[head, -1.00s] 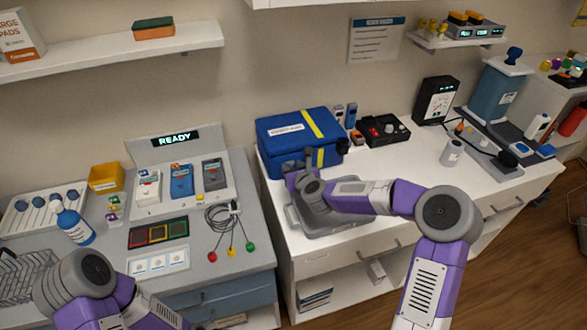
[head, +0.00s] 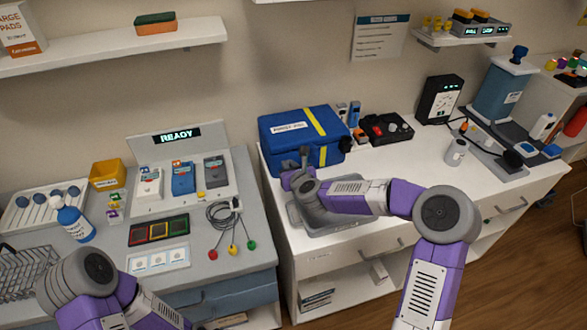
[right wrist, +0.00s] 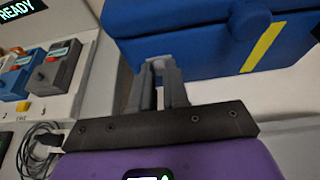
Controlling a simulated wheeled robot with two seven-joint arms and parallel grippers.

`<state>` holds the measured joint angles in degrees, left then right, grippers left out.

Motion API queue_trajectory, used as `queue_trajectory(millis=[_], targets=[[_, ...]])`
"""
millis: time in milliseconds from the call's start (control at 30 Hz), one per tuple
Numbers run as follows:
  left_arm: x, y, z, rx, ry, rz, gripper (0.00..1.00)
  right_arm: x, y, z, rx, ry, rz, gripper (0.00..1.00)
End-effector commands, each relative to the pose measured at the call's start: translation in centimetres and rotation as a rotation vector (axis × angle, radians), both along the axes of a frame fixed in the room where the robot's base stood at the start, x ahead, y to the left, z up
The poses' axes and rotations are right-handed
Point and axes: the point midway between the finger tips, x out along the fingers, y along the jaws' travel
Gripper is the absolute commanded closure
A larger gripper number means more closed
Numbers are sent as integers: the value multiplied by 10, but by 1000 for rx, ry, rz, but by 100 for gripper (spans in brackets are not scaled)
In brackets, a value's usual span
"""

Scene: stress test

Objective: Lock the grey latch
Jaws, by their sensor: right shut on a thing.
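A blue box (head: 285,133) with a yellow stripe and a white label stands at the left of the white counter. Its lid appears shut. My right gripper (head: 304,156) is at the lower left of the box front. In the right wrist view its grey fingers (right wrist: 160,82) point up against the box front (right wrist: 190,52). They are shut on a small grey part, which seems to be the grey latch (right wrist: 159,65); the fingers mostly hide it. A dark blue knob (right wrist: 250,24) sits further right on the box. My left gripper is out of view.
A grey tray (head: 293,218) lies under my right forearm. A grey console (head: 216,190) with white, blue and grey modules and a READY display (head: 176,136) stands left. A black device with knobs (head: 385,128) is right of the box. The counter's middle is clear.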

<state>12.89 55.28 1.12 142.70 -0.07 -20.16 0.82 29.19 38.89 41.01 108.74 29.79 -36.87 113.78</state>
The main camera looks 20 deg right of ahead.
Motion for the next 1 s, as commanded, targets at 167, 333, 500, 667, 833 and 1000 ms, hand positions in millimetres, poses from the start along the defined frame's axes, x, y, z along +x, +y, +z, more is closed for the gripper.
queue_trajectory(millis=[167, 333, 500, 667, 833, 1000], targets=[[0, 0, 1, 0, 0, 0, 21, -1, 5, 0, 4, 3, 12, 76], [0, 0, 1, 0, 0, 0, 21, -1, 4, 0, 3, 2, 10, 60], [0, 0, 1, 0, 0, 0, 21, -1, 3, 0, 2, 2, 8, 60], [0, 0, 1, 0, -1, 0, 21, -7, 2, 3, 1, 1, 8, 60], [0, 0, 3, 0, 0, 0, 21, -29, 0, 13, -1, 1, 8, 60], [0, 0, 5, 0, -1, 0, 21, -54, -1, 23, -1, 1, 9, 60]])
